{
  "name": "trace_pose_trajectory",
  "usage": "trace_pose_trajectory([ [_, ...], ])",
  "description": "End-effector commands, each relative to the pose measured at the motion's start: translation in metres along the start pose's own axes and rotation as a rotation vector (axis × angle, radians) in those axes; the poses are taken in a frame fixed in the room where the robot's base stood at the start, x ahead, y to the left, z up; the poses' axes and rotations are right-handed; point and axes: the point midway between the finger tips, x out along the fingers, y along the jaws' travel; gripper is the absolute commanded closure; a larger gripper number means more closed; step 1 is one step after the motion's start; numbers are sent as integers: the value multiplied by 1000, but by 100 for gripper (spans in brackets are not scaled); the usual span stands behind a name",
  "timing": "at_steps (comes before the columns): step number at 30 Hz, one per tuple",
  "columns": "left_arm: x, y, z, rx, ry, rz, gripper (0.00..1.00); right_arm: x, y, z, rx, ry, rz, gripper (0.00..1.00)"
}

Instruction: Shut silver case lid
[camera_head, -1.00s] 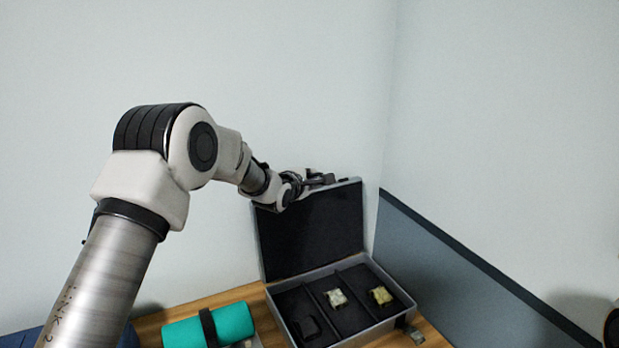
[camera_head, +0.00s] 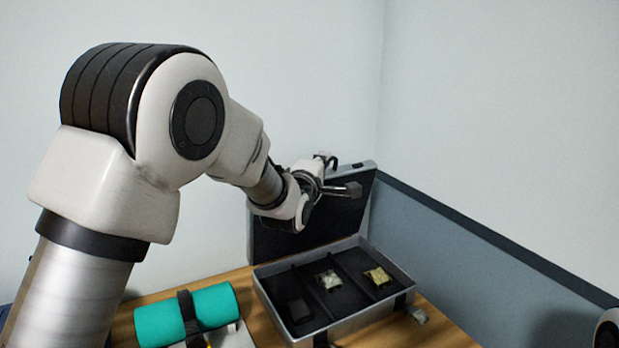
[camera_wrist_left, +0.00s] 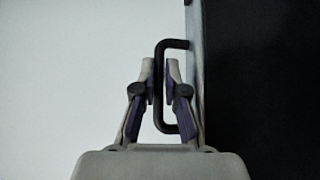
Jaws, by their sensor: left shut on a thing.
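The silver case (camera_head: 345,322) stands on the wooden table with its lid (camera_head: 280,240) raised. The lid's dark lining faces the box, and its silver edge shows at the top right. My left gripper (camera_head: 338,178) is at the lid's top edge, in front of part of it. In the left wrist view, my left gripper (camera_wrist_left: 160,85) is shut on the lid's black handle (camera_wrist_left: 185,43), one finger on either side of its bar. The lid's dark inner side (camera_wrist_left: 262,90) fills the right of that view. My right gripper is not in view.
The case has dark compartments; a pale item (camera_head: 329,280) and a yellowish one (camera_head: 377,277) lie inside. A teal roll with a black strap (camera_head: 188,318) lies left of the case. A small item (camera_head: 418,315) lies to the right. A grey-blue panel (camera_head: 480,270) runs along the right wall.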

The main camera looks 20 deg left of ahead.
Motion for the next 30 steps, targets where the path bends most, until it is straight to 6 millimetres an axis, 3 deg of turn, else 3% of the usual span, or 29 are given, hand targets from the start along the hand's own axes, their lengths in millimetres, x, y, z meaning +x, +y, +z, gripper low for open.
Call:
trace_pose_trajectory([
  [1,-6,-13,9,27,-3,21,100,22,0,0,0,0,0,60],
  [9,-28,-16,32,118,0,106,100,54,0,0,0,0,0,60],
  [26,-34,-13,38,143,0,131,100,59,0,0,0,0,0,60],
  [27,-34,-13,38,143,0,131,78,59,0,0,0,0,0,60],
  [30,-34,-13,38,143,0,131,78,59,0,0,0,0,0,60],
])
